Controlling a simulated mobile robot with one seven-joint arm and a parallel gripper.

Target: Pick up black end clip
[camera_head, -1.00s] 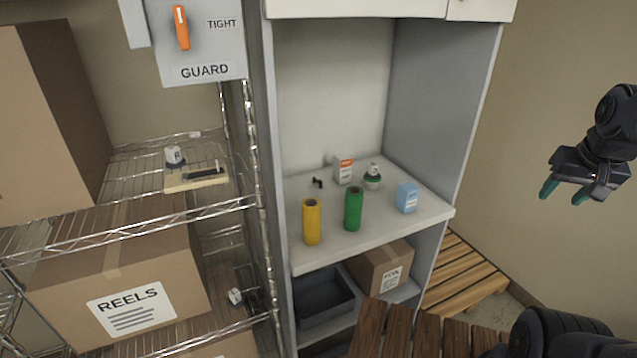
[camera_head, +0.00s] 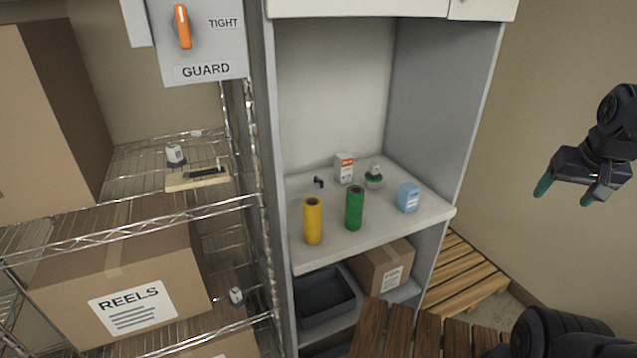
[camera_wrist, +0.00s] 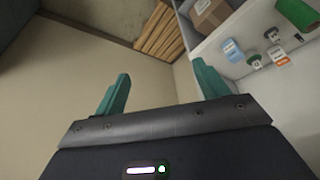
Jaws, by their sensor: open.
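A small black clip (camera_head: 318,182) sits on the cabinet's white shelf, toward the back left, behind the yellow roll (camera_head: 312,221). It is too small to make out in detail. My gripper (camera_head: 565,194) is open and empty, in the air at the right of the head view, well apart from the shelf and the clip. In the wrist view my gripper (camera_wrist: 160,80) shows two teal fingers spread apart with nothing between them. A tiny dark shape at that view's right edge may be the clip, but I cannot tell.
The white shelf (camera_head: 375,238) also holds a green roll (camera_head: 354,208), a white-orange box (camera_head: 344,168), a green-based bottle (camera_head: 373,178) and a blue box (camera_head: 408,198). Cabinet side walls (camera_head: 440,95) flank it. A wire rack (camera_head: 130,228) stands at left, a wooden pallet (camera_head: 455,270) at lower right.

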